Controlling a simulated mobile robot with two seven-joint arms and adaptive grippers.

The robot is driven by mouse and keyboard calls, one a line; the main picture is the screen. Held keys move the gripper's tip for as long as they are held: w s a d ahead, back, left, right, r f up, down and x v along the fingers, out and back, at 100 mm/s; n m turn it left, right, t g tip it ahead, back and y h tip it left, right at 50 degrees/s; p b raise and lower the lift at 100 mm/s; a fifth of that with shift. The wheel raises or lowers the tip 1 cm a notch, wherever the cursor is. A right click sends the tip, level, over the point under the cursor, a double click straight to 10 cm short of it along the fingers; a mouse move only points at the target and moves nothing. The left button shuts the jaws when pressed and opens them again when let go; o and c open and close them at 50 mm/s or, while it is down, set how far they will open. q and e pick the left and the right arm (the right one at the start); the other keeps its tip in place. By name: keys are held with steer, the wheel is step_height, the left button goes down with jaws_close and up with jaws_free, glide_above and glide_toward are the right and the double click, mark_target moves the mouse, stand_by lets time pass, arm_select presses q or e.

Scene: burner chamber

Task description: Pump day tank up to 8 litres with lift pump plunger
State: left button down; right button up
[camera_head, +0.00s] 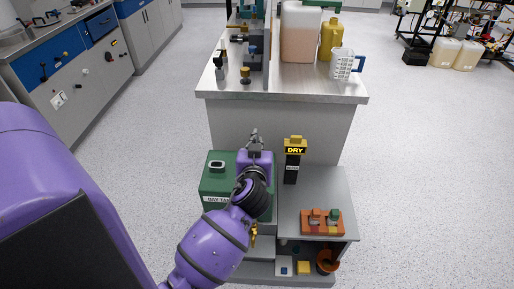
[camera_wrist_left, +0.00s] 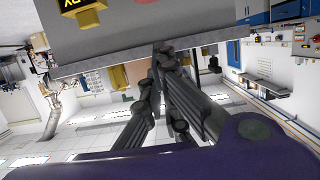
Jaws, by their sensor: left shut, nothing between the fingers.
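The green day tank (camera_head: 212,188), with a white label only partly readable, stands on the low grey unit. A dark fitting with a pale centre (camera_head: 217,166) sits on its top. My left gripper (camera_head: 254,135) is over the tank's right side, pointing away toward the grey bench. In the left wrist view its fingers (camera_wrist_left: 164,50) are shut and empty. My purple forearm and wrist cover the tank's right part. I cannot make out a lift pump plunger or a litre reading. My right gripper is not in view.
A black post with a yellow DRY sign (camera_head: 295,150) stands right of the gripper. An orange block (camera_head: 322,222) is on the lower shelf. The bench (camera_head: 300,92) behind holds a pinkish container (camera_head: 301,35), a yellow bottle (camera_head: 330,38) and a measuring jug (camera_head: 343,64).

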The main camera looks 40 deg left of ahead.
arm_select(q)
steer(key=w+f, duration=0.1)
steer(key=w+a+f, duration=0.1)
steer(key=f, duration=0.1)
steer(key=shift+a+f, duration=0.15)
steer(key=shift+a, duration=0.05)
steer(key=shift+d+f, duration=0.1)
steer(key=shift+f, duration=0.6)
